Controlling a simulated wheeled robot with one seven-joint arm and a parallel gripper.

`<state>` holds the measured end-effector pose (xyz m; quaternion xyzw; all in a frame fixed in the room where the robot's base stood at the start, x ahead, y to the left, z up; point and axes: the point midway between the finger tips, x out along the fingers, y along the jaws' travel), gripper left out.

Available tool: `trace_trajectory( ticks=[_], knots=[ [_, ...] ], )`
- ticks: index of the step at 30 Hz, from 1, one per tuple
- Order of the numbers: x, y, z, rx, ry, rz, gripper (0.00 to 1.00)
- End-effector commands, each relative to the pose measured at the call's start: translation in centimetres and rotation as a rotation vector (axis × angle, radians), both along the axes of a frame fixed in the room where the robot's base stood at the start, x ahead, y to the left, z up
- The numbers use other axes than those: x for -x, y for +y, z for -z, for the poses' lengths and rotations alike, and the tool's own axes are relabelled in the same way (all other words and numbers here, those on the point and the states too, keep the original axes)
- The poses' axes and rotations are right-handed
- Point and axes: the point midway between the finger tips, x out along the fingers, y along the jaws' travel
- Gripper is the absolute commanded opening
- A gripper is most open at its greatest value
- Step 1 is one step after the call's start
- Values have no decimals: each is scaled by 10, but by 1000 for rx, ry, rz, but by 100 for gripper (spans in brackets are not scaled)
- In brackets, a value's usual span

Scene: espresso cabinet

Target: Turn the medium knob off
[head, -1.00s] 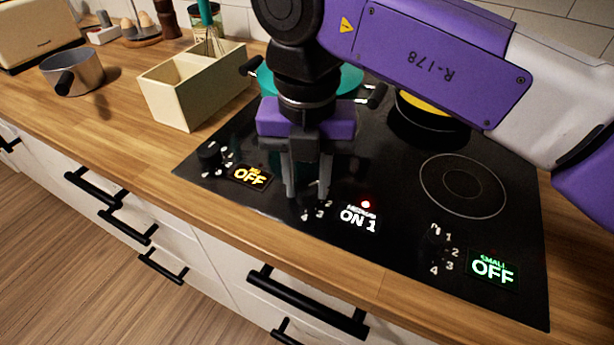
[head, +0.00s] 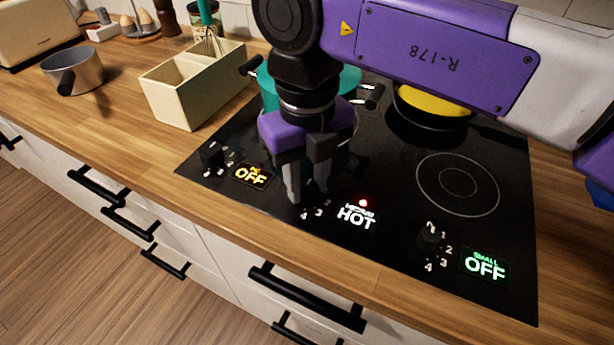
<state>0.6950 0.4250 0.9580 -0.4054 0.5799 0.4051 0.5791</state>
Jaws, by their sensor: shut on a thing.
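The medium knob (head: 307,201) is the middle one along the front of the black cooktop (head: 400,235). It is mostly hidden between the fingers of my gripper (head: 305,196). My gripper points down and is shut on this knob, with its fingers turned at an angle. Part of the number marks shows beside the fingertips. The medium display (head: 356,217) to the right reads HOT in white, with a red light above it. The left display (head: 251,175) reads OFF in orange. The small display (head: 485,265) reads OFF in green.
The left knob (head: 211,155) and the small knob (head: 430,235) stand either side. A teal pot (head: 350,78) stands behind my gripper, and a dark pan (head: 425,122) with yellow contents is at back right. A cream divided box (head: 185,95) stands left of the cooktop.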

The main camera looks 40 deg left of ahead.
Motion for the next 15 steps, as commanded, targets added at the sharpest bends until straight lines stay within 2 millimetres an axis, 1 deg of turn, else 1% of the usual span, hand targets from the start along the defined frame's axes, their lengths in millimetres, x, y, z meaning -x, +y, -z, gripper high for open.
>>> trace_trajectory(
  ticks=[13, 14, 15],
  knots=[
    [-1, 1, -2, -5, -3, -11, 0],
    [-1, 1, -2, -5, -3, -11, 33],
    [-1, 1, -2, -5, -3, -11, 41]
  ],
)
